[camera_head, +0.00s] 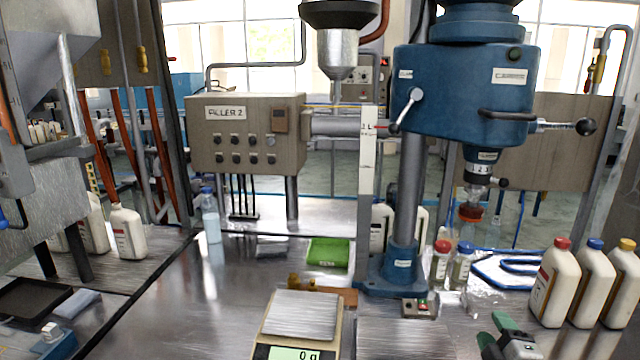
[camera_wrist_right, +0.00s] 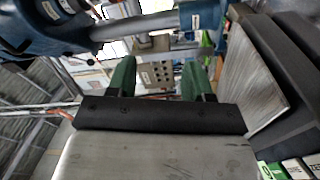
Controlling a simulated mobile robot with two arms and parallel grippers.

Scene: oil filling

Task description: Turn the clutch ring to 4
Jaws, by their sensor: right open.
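The blue capping machine (camera_head: 462,95) stands at the right on a round column above the bench. Below its head, a dark spindle carries what looks like the clutch ring (camera_head: 480,169), with small pale markings too small to read surely. A red-orange piece (camera_head: 470,212) hangs at the spindle's lower end. My right gripper (camera_head: 507,342) is low at the bottom right, well below and apart from the ring. In the right wrist view its green fingers (camera_wrist_right: 158,78) stand apart with nothing between them. My left gripper is in neither view.
White bottles (camera_head: 556,285) with coloured caps stand at the right. Two small clear bottles (camera_head: 440,264) stand beside the machine's column. A scale (camera_head: 300,318) reading 0 g is at front centre, with a green pad (camera_head: 328,252) behind it. The bench left of the scale is clear.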

